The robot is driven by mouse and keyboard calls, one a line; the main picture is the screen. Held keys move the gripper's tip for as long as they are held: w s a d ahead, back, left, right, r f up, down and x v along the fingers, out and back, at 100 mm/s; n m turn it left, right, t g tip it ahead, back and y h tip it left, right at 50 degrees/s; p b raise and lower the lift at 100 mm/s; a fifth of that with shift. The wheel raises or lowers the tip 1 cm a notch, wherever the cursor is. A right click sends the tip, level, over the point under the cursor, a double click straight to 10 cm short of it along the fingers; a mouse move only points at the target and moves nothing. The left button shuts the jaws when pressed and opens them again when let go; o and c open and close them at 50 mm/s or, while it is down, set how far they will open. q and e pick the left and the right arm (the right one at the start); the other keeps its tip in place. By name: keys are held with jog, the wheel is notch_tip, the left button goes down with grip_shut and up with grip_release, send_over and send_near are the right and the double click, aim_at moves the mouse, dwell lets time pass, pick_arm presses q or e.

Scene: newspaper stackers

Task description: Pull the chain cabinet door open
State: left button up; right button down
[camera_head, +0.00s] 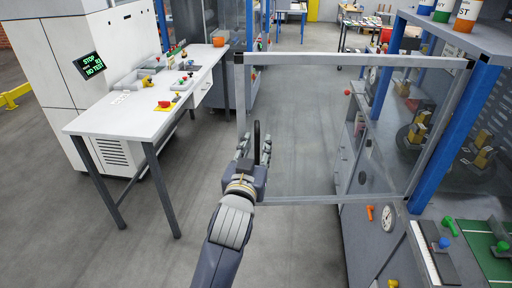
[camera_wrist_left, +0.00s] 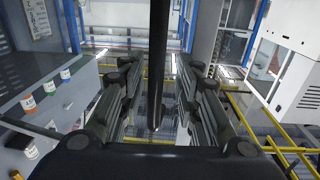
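The chain cabinet door is a clear panel in a grey metal frame (camera_head: 350,60). It stands swung out from the blue post of the cabinet on the right. Its black upright handle (camera_head: 257,138) is near the door's free left edge. My left gripper (camera_head: 256,152) is at the handle's lower part. In the left wrist view the dark handle bar (camera_wrist_left: 158,60) runs between the two fingers (camera_wrist_left: 157,85), with gaps on both sides, so the gripper looks open around it. My right gripper is in neither view.
A white table (camera_head: 135,112) with small coloured parts stands left, beside a white machine (camera_head: 50,60). The cabinet's shelf (camera_head: 440,25) carries labelled containers. A lower bench (camera_head: 455,262) with a clock and tools is at right. Grey floor between is clear.

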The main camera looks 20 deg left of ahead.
pick_arm(q)
jog(key=shift+s+d, duration=0.1)
jog(key=s, duration=0.8)
jog(key=shift+d, duration=0.45)
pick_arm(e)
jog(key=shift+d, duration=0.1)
pick_arm(q)
jog(key=shift+w+f, duration=0.1)
jog(key=shift+f, duration=0.05)
